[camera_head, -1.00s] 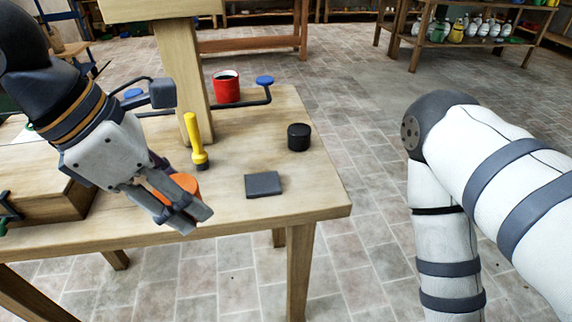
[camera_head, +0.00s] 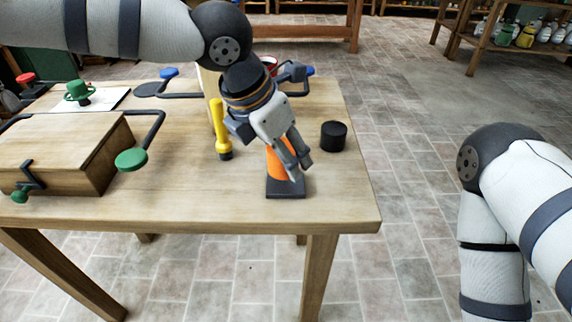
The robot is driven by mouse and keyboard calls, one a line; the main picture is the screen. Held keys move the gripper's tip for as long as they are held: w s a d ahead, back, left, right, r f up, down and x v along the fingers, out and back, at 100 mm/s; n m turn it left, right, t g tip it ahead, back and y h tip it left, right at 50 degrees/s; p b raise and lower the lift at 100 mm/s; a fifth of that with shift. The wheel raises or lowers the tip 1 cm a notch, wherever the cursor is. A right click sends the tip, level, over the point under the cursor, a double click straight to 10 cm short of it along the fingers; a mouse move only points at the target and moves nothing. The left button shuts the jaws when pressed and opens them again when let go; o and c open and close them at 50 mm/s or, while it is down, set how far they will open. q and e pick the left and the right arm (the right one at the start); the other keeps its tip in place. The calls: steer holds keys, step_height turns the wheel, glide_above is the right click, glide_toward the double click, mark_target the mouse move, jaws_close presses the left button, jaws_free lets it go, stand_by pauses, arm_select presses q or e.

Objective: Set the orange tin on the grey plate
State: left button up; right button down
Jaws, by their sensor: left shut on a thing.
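The orange tin (camera_head: 279,163) is between the fingers of my left gripper (camera_head: 299,172), which is shut on it. The tin is upright over the dark grey plate (camera_head: 285,194), a flat square near the table's front right edge. The tin's bottom appears at or just above the plate; I cannot tell whether they touch. The fingers cover part of the tin. My right arm is at the right side, but its gripper is outside the view.
A black round tin (camera_head: 334,136) stands just right of my left gripper. A yellow-handled tool (camera_head: 218,130) stands to its left. A wooden box (camera_head: 70,150) with green knobs is at the left. A red mug (camera_head: 269,64) is partly hidden behind my gripper. The table's front middle is clear.

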arm_select(q)
steer(key=f, duration=0.3)
steer(key=shift+w+d+f, duration=0.15)
steer(key=shift+w+f, duration=0.2)
steer(key=shift+f, duration=0.05)
steer(key=shift+r, duration=0.1)
arm_select(e)
steer(key=shift+s+f, duration=0.15)
arm_select(q)
steer(key=o, duration=1.2)
steer(key=p+v, duration=0.1)
steer(key=v, duration=1.1)
arm_select(e)
steer(key=shift+w+r+t, duration=0.3)
steer(key=shift+w+r, duration=0.6)
steer(key=shift+w, duration=0.05)
